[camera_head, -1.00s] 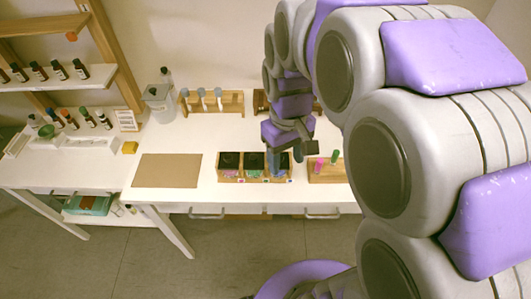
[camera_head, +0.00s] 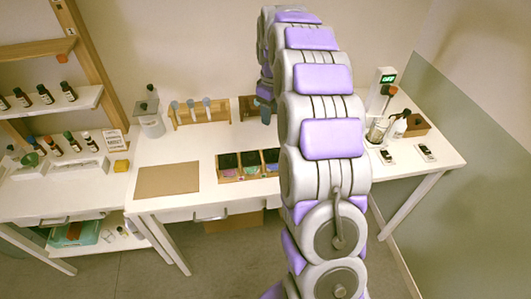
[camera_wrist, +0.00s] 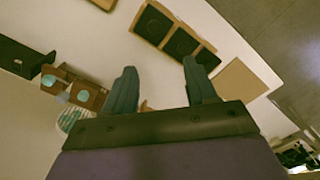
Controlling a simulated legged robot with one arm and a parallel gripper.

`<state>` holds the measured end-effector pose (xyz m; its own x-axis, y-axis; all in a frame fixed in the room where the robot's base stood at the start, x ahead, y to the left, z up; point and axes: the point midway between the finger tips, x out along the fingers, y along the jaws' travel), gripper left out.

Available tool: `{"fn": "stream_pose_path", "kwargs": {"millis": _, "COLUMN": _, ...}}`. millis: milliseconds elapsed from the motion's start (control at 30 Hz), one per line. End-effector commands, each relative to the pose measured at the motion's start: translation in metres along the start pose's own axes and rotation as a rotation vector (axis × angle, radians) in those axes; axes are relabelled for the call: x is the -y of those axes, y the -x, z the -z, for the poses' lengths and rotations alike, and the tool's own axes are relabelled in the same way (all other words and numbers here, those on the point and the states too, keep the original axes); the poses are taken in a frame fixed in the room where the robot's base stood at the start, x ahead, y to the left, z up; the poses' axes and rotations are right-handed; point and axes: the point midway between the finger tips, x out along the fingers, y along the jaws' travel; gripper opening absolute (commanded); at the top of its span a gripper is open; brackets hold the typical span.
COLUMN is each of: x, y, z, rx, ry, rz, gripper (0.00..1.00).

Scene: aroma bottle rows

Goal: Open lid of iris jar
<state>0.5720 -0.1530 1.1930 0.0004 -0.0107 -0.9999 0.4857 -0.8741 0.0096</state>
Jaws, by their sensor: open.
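Three dark-topped jars in small wooden boxes stand in a row near the table's front edge: left (camera_head: 228,161), middle (camera_head: 251,158) and right (camera_head: 271,155). Their coloured front labels are too small to read, so I cannot tell which is iris. Their dark square tops also show at the top of the wrist view (camera_wrist: 181,42). My gripper (camera_wrist: 159,66) is open with nothing visible between its fingers. In the head view it is near the back of the table, behind the jars, partly hidden by my arm. It is apart from the jars.
A wooden tube rack (camera_head: 200,111) and a clear container (camera_head: 150,120) stand at the back. A brown mat (camera_head: 167,179) lies left of the jars. A device with a green display (camera_head: 381,92) and a white bottle (camera_head: 398,125) are at the right. Shelves with bottles are at the left.

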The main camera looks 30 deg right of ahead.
Motion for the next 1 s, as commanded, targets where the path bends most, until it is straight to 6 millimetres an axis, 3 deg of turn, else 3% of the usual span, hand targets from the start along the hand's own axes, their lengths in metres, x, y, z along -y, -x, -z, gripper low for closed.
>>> {"fn": "stream_pose_path", "kwargs": {"millis": 133, "x": -0.002, "y": -0.019, "z": -0.003, "rx": 0.003, "ry": -0.003, "rz": 0.006, "gripper": 0.57}}
{"fn": "stream_pose_path", "kwargs": {"millis": 500, "x": 0.021, "y": -0.088, "z": 0.008, "rx": 0.015, "ry": 0.000, "rz": -0.013, "gripper": 0.57}}
{"fn": "stream_pose_path", "kwargs": {"millis": 800, "x": 0.004, "y": -0.145, "z": 0.000, "rx": 0.004, "ry": -0.002, "rz": -0.002, "gripper": 0.57}}
{"fn": "stream_pose_path", "kwargs": {"millis": 1000, "x": 0.005, "y": -0.166, "z": 0.000, "rx": 0.006, "ry": -0.002, "rz": 0.000, "gripper": 0.57}}
